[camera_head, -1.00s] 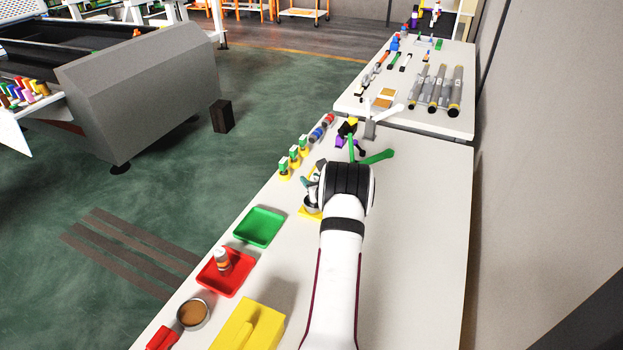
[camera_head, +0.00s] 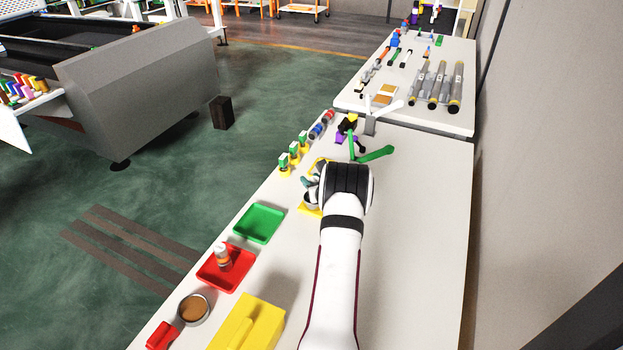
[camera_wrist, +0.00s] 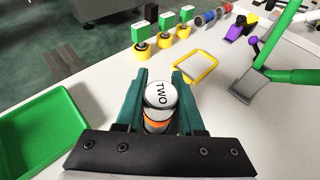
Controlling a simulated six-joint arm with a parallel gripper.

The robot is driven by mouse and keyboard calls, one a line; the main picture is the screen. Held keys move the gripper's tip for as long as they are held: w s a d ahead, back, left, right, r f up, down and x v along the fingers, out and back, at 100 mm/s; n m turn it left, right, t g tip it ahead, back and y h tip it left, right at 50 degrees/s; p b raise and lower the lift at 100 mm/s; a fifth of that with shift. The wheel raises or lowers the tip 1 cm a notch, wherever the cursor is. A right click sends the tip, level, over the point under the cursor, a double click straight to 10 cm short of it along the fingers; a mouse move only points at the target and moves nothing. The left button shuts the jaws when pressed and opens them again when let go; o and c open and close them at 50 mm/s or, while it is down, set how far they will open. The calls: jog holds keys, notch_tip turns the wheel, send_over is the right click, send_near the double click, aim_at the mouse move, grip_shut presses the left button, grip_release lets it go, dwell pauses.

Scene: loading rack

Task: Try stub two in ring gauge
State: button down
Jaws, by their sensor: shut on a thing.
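My gripper (camera_wrist: 160,98) is shut on stub two (camera_wrist: 160,95), a short cylinder with a white top lettered TWO and an orange band. The teal fingers hold it from both sides, its lettered end toward the wrist camera. In the head view my gripper (camera_head: 311,184) is right above a grey ring (camera_head: 311,201) on a yellow base (camera_head: 308,211), which looks like the ring gauge. My gripper partly covers the ring. The stub's lower end is hidden, so I cannot tell whether it is inside the ring.
An empty green tray (camera_head: 259,224) lies nearer the camera. Several green-topped blocks on yellow bases (camera_wrist: 163,40) line the far edge. A yellow loop (camera_wrist: 195,68) and a green-handled tool (camera_wrist: 285,55) lie ahead.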

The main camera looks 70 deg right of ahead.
jog(key=shift+f, duration=0.65)
dwell(0.8)
jog(key=shift+r, duration=3.05)
